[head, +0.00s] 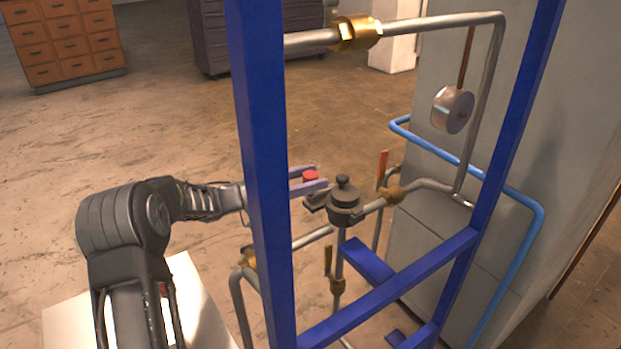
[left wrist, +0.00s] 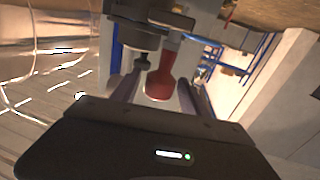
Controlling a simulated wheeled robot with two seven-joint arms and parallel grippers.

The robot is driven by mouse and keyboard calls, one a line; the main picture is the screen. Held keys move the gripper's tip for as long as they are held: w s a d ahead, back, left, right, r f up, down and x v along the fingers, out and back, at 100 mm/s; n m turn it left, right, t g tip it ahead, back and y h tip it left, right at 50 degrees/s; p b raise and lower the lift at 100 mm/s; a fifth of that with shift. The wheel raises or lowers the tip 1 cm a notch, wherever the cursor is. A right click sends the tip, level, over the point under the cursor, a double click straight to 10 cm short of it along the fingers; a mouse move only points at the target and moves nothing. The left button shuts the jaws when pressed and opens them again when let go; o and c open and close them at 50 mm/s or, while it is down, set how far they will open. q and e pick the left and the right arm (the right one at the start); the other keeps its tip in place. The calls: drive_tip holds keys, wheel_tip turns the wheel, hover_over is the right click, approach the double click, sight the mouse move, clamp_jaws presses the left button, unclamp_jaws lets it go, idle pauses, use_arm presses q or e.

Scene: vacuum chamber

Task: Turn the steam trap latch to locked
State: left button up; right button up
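The steam trap (head: 344,205) is a dark grey round body with a knob on top, set in the pipework behind the blue frame. A red latch handle (head: 311,176) sits at its left side. My left gripper (head: 318,178) reaches in from the left, behind the blue post, with one finger on each side of the red handle. In the left wrist view the red handle (left wrist: 160,82) stands between the two fingers (left wrist: 160,92), with gaps visible beside it. The fingers look open around it, not closed on it. My right gripper is not in view.
A blue post (head: 262,150) of the frame stands in front of my left wrist. Grey pipes with brass fittings (head: 356,33), a gauge (head: 453,110) and a blue pipe (head: 520,200) crowd the right side. Orange drawers (head: 65,45) stand far off. Open floor lies left.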

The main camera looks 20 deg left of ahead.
use_arm(q)
drive_tip(key=shift+o, duration=0.3)
drive_tip(key=b+v, duration=0.1)
drive_tip(key=v, duration=0.7)
drive_tip(key=shift+f, duration=0.1)
idle(0.4)
